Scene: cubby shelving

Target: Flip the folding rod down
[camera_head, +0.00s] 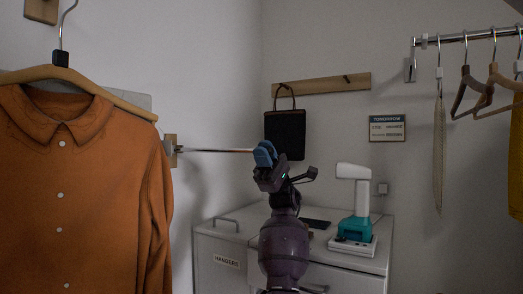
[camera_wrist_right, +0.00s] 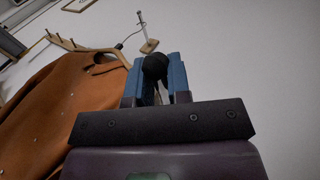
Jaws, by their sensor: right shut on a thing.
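The folding rod (camera_head: 215,151) is a thin metal bar that sticks out about level from a wooden wall mount (camera_head: 171,150) beside the orange shirt. My right gripper (camera_head: 264,154) is at its free end with its blue fingers shut. In the wrist view a black knob (camera_wrist_right: 155,67) sits between the blue fingers of my right gripper (camera_wrist_right: 158,78), and they close on it. The fingers hide part of the rod's end. My left gripper is not in view.
An orange shirt (camera_head: 85,190) hangs at the left. A white cabinet (camera_head: 222,272) stands below, bearing a white and teal device (camera_head: 357,205). A dark bag (camera_head: 285,133) hangs from a peg board (camera_head: 325,90). Hangers (camera_head: 470,95) hang from a rail at the right.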

